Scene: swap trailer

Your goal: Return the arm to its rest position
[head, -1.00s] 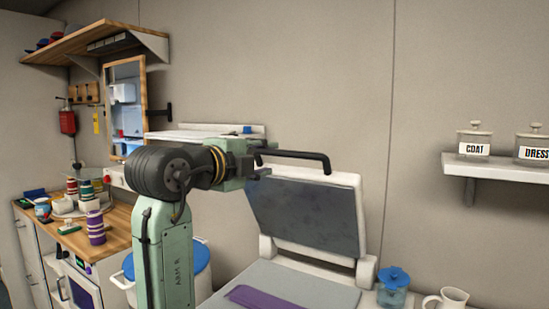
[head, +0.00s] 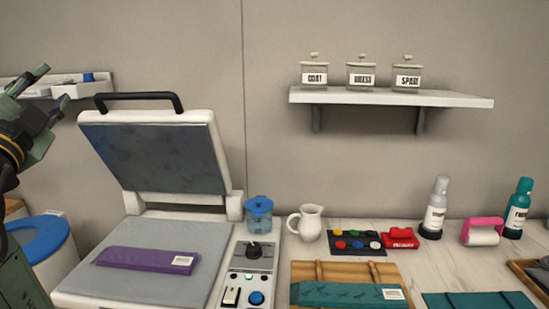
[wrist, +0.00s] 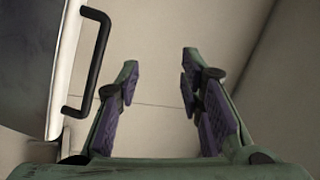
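My gripper (head: 48,97) is at the left edge of the head view, raised beside the open heat press, left of its handle. In the wrist view my gripper (wrist: 158,75) has its two fingers well apart with nothing between them. Most of my arm is cut off by the left edge of the head view. The press lid (head: 155,155) stands raised, and its black handle (head: 138,99) also shows at the left of the wrist view (wrist: 93,65). A folded purple cloth with a white label (head: 140,259) lies flat on the press's grey lower plate (head: 190,232).
A blue-lidded bin (head: 40,240) stands left of the press. Right of it are a blue-lidded jar (head: 259,217), a white pitcher (head: 306,222), bottles, and a wooden board (head: 345,272) with teal cloth. A wall shelf (head: 390,98) holds labelled jars.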

